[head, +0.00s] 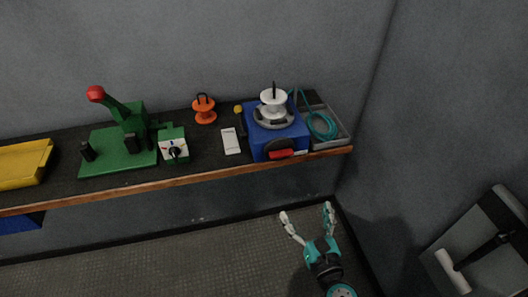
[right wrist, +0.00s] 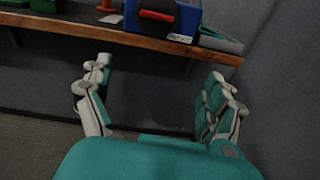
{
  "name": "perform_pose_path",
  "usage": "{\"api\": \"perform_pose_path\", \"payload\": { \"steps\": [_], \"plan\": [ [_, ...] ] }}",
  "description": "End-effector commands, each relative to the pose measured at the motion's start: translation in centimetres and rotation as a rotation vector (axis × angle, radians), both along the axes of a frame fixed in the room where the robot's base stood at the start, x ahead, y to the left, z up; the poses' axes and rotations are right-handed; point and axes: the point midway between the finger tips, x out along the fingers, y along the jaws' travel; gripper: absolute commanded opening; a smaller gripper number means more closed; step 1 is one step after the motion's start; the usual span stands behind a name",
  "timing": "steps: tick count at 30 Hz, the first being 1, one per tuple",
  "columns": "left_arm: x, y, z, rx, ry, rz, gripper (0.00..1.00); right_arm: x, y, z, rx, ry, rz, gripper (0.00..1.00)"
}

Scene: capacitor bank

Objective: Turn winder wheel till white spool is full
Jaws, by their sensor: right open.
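The winder is a blue box (head: 262,141) at the right end of the shelf. The white spool (head: 273,100) sits upright on its top, on a grey ring. I cannot tell how much is wound on the spool. A dark wheel with a red handle (head: 281,153) is on the box's front face; its lower part also shows in the right wrist view (right wrist: 157,15). My right gripper (head: 307,215) is open and empty, below and in front of the shelf edge, apart from the winder. My left gripper is not in view.
The wooden shelf edge (head: 200,181) runs across the front. A grey tray (head: 342,138) with a teal cable (head: 320,125) stands right of the winder. An orange spool (head: 204,109), white card (head: 231,141) and green machine (head: 115,150) stand left. A wall closes the right side.

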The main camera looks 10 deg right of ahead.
Motion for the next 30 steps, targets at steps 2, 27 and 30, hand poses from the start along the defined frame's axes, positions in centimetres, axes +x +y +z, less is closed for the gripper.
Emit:
{"api": "perform_pose_path", "payload": {
  "steps": [2,27,30],
  "plan": [
    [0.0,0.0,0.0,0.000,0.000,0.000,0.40,-0.3,0.5,2.3,-0.056,-0.055,0.017,0.90],
    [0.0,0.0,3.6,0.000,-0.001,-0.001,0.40,14.1,1.3,3.6,-0.086,-0.083,0.021,0.90],
    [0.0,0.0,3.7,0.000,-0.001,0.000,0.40,15.5,1.4,3.5,-0.085,-0.083,0.023,0.90]
  ]
}}
